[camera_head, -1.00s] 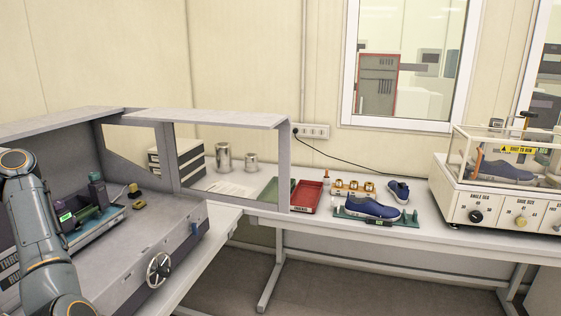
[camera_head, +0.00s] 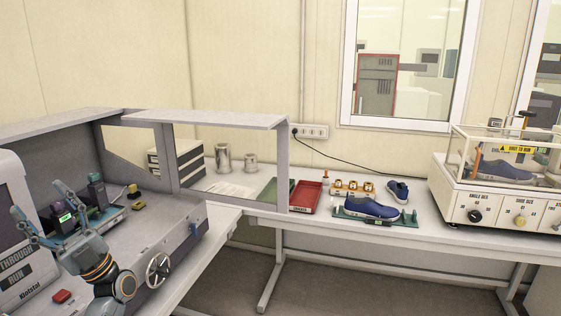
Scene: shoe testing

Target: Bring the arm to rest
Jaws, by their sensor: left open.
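My left gripper (camera_head: 42,212) is at the lower left, over the grey testing machine (camera_head: 172,222) and in front of its small device with a green display (camera_head: 66,218). Its fingers are spread and nothing shows between them. Whether it touches the machine cannot be told. My left arm (camera_head: 112,280) reaches in from the bottom edge. My right gripper is out of view.
A grey guard frame (camera_head: 236,198) stands behind the machine. On the back bench, a blue shoe (camera_head: 372,208) sits on a green plate, near a red tray (camera_head: 306,197) and another shoe (camera_head: 398,190). A cased white tester (camera_head: 490,206) stands at right.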

